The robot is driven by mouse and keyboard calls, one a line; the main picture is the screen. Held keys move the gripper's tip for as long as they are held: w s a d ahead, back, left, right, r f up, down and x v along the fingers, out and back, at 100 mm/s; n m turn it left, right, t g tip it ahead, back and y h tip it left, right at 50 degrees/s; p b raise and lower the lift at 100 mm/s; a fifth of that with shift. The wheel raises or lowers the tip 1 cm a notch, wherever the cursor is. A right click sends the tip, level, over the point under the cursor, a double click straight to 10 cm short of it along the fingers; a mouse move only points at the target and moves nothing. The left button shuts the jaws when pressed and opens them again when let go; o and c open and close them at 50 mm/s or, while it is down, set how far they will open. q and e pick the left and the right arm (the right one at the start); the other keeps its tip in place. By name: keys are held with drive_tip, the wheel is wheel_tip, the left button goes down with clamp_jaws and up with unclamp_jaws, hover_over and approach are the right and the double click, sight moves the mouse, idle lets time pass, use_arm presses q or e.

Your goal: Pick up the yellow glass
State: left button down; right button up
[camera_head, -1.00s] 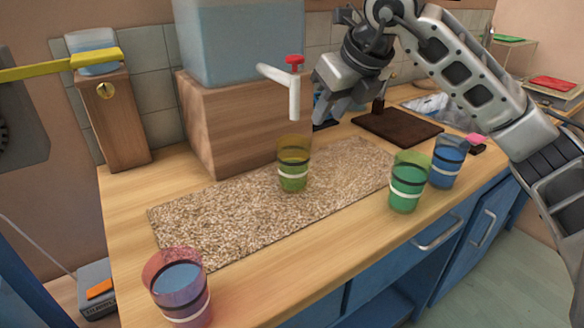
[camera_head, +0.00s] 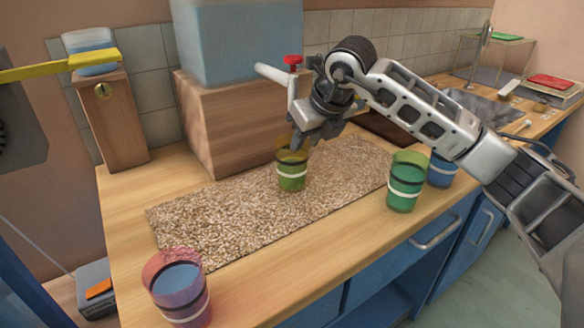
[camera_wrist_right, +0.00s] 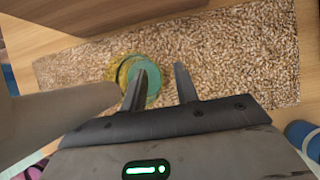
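The yellow glass (camera_head: 291,181), see-through with a dark and a white band and greenish contents, stands upright on the speckled mat (camera_head: 225,222). My right gripper (camera_head: 303,140) is at its rim, coming from the upper right and hiding part of the rim. In the right wrist view my right gripper (camera_wrist_right: 161,88) is open, its two fingers apart. One finger overlaps the yellow glass (camera_wrist_right: 124,71) in the picture; the other is to its right over bare mat. I cannot tell whether the finger touches the glass. My left gripper is not in view.
A green glass (camera_head: 406,184) and a blue glass (camera_head: 441,171) stand to the right, and a pink glass (camera_head: 177,290) at the front left. A wooden block (camera_head: 235,125) with a water tank (camera_head: 235,40) and a red-handled tap (camera_head: 292,60) stands behind the yellow glass.

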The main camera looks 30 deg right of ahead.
clamp_jaws()
drive_tip(key=shift+r, duration=0.1)
idle(1.2)
